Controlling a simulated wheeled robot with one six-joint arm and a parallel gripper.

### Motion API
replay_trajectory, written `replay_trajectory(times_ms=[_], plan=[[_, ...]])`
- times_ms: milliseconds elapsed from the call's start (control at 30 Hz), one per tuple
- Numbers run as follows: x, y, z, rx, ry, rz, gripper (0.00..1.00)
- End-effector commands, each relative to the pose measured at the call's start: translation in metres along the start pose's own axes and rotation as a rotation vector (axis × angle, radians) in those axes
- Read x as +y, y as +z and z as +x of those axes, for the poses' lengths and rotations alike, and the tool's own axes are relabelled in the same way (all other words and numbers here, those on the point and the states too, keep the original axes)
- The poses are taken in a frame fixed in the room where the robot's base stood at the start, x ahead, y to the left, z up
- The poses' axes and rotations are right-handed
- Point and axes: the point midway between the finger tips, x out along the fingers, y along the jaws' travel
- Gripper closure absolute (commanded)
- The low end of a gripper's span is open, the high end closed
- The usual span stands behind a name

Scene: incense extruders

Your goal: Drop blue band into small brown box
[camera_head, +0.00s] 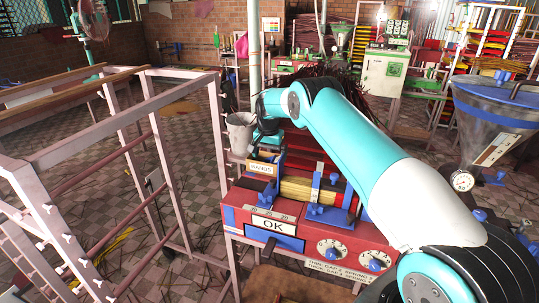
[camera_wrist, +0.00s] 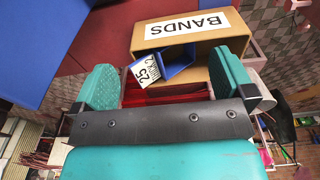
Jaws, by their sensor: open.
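The small brown box (camera_wrist: 232,43), with a white BANDS label, shows at the top of the wrist view. The box also stands on the red machine in the head view (camera_head: 262,158). The blue band (camera_wrist: 180,67) is an open blue square ring with a printed white tag, tilted at the box's mouth. I cannot tell whether it rests inside or hangs just over the mouth. My gripper (camera_wrist: 165,76) is open, its two teal pads spread on either side of the band with gaps to both. In the head view, my gripper (camera_head: 264,138) is just above the box, and the band cannot be made out.
The red machine (camera_head: 310,238) has an OK plate, dials and a bundle of sticks (camera_head: 296,188). A grey bucket (camera_head: 240,130) stands left of my gripper. A pale metal rack (camera_head: 130,150) fills the left. A metal hopper (camera_head: 490,125) stands at right.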

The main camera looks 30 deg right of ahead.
Motion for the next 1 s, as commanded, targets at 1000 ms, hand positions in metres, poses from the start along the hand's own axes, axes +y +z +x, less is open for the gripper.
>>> replay_trajectory(times_ms=[1000], plan=[[-0.016,0.097,-0.197,-0.003,-0.064,-0.374,0.0]])
